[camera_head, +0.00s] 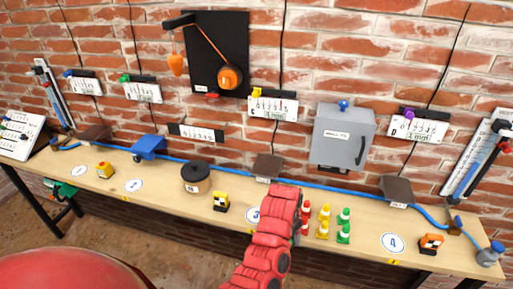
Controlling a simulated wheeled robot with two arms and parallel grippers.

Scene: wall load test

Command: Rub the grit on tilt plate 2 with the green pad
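Tilt plate 2 cannot be picked out surely. A number 2 disc (133,185) lies on the bench, with a blue tilted block (148,147) behind it. No grit can be made out at this size. A small green thing (60,188) with dark parts shows at the front edge of the bench, far left; I cannot tell whether it is the green pad. A red jointed arm of mine reaches up from the bottom middle over the bench near the number 3 disc (252,214). No gripper fingers show.
A blue hose runs along the back. A grey box (342,138) hangs on the brick wall.

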